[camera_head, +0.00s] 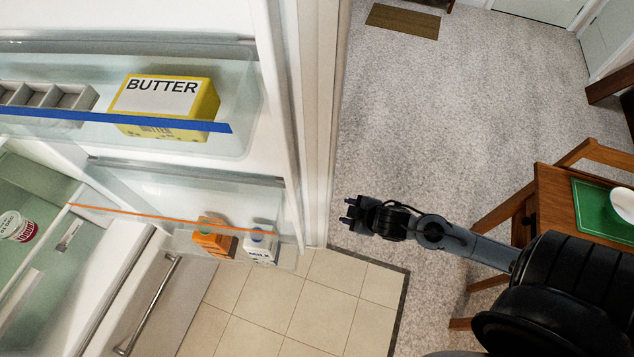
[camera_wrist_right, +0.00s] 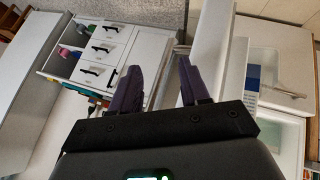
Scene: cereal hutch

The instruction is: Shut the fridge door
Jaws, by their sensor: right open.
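The fridge door (camera_head: 318,120) stands open in the head view. Its inner side, with clear shelves, faces left, and its pale outer edge runs down the middle of the picture. My right gripper (camera_head: 347,210) is just right of that edge, on the door's outer side, with its fingers pointing at it. A small gap shows between them. In the right wrist view the gripper (camera_wrist_right: 160,78) is open with nothing held between its dark fingers. A pale panel that looks like the door (camera_wrist_right: 212,45) is right of the fingers. My left gripper is not in view.
The door shelves hold a butter box (camera_head: 165,100), an orange carton (camera_head: 212,240) and a milk carton (camera_head: 261,246). The fridge interior (camera_head: 60,240) is at lower left. A wooden chair (camera_head: 510,205) and table (camera_head: 556,200) stand at right. The carpet (camera_head: 430,120) behind the gripper is clear.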

